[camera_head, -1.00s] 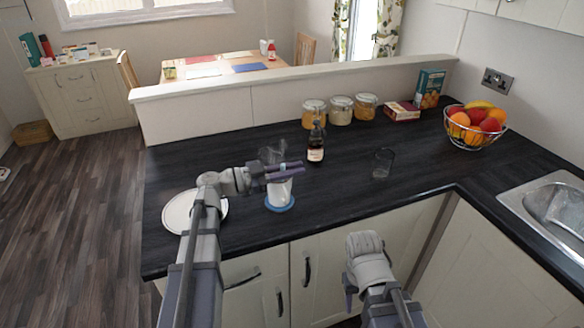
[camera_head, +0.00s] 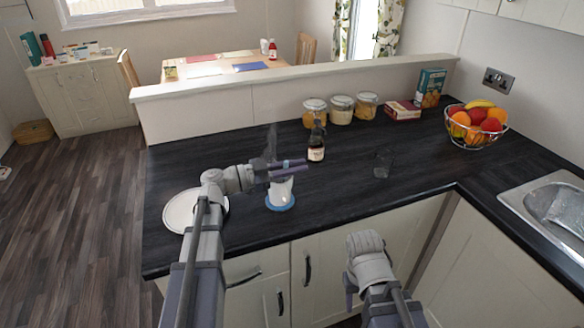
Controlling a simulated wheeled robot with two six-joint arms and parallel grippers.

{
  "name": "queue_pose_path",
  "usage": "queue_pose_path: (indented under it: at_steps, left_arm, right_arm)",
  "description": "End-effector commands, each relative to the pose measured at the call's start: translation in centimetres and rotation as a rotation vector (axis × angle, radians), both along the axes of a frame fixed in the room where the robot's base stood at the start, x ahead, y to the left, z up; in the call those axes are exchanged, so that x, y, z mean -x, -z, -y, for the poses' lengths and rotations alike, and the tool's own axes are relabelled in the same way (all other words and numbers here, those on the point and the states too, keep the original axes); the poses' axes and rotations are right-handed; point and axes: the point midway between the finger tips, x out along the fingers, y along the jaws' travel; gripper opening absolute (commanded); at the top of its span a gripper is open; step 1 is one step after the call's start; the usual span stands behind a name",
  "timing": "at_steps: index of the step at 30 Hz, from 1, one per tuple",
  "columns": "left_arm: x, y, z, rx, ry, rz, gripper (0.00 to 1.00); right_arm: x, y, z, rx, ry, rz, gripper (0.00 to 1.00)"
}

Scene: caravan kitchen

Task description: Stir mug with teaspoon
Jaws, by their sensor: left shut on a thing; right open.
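A white mug (camera_head: 281,192) stands on a round blue coaster (camera_head: 281,206) near the counter's front edge, with faint steam above it. My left gripper (camera_head: 288,168) is directly over the mug and partly covers its top. It is shut on a small, pale blue thing, probably the teaspoon's handle (camera_head: 286,163). The spoon's lower end is not visible, so I cannot tell how deep it sits in the mug. My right gripper (camera_head: 350,290) is open and empty, low in front of the cupboard doors, away from the mug.
A white plate (camera_head: 181,212) lies left of the mug, partly behind my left arm. Jars (camera_head: 341,110) and a fruit bowl (camera_head: 474,130) stand further back.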

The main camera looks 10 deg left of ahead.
Motion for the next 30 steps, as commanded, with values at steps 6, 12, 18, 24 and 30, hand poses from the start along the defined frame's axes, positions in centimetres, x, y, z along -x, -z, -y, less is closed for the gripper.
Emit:
queue_pose_path:
  at_steps: [6,12,18,24,30]
  left_arm:
    - [-0.8,0.0,-1.2,0.000,-0.002,0.000,0.00]
    - [0.4,0.0,-1.8,0.000,-0.001,0.000,0.00]
    - [1.2,0.0,-0.8,0.001,0.001,0.000,0.00]
    - [0.1,0.0,0.1,0.000,0.000,0.000,0.00]
    - [-1.0,0.0,-0.9,0.000,-0.002,0.000,0.00]
  right_arm:
    - [0.0,0.0,0.0,0.000,0.000,0.000,0.50]
    - [0.0,0.0,0.0,0.000,0.000,0.000,0.50]
    - [0.0,0.0,0.0,0.000,0.000,0.000,0.50]
    - [0.0,0.0,0.0,0.000,0.000,0.000,0.50]
    - [0.0,0.0,0.0,0.000,0.000,0.000,0.50]
